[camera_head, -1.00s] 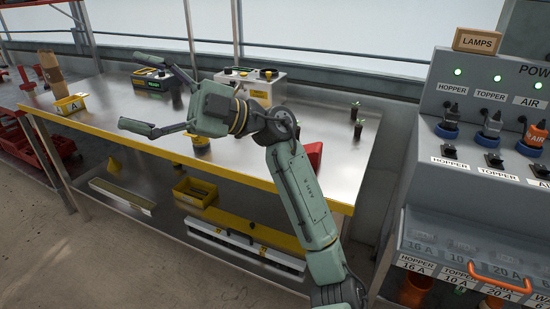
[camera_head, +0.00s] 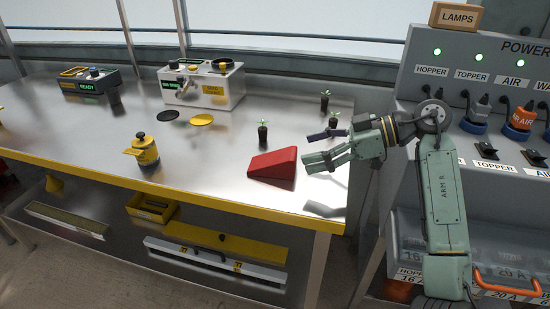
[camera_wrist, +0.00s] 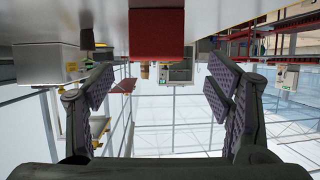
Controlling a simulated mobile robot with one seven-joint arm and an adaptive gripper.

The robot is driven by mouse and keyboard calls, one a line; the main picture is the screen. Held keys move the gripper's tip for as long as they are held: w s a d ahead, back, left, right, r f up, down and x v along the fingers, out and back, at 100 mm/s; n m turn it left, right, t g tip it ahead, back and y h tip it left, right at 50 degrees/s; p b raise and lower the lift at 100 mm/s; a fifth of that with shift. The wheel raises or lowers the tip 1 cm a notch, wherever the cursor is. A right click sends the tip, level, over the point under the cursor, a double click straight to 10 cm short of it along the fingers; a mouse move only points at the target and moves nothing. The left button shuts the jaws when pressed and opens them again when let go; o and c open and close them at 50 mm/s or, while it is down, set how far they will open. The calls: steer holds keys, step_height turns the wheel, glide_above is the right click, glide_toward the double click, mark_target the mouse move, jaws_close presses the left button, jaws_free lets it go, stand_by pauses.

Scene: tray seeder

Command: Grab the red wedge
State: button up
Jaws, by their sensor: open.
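The red wedge (camera_head: 274,164) lies on the metal table near its front right, its sloping side toward the left. My gripper (camera_head: 315,149) is just to the right of the wedge, low over the table, with its fingers pointing left at it. The fingers are apart and nothing is between them. In the wrist view the red wedge (camera_wrist: 156,32) shows at the top centre, ahead of the open fingers of my gripper (camera_wrist: 160,90). The wrist picture looks upside down, with the table surface along the top.
A seedling plug (camera_head: 262,135) stands just behind the wedge, and another seedling (camera_head: 325,104) stands farther back. A yellow dispenser (camera_head: 145,152) is to the left. A white control box (camera_head: 205,85) stands at the back. The grey power panel (camera_head: 480,75) borders my arm on the right.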

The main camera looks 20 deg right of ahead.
mark_target(270, 159)
steer(key=shift+x, duration=1.25)
steer(key=shift+w+p+x, duration=0.25)
steer(key=shift+p+x, duration=0.7)
steer(key=shift+x, duration=1.9)
steer(key=shift+d+r, duration=0.1)
steer(key=shift+c, duration=0.5)
steer(key=c, duration=1.3)
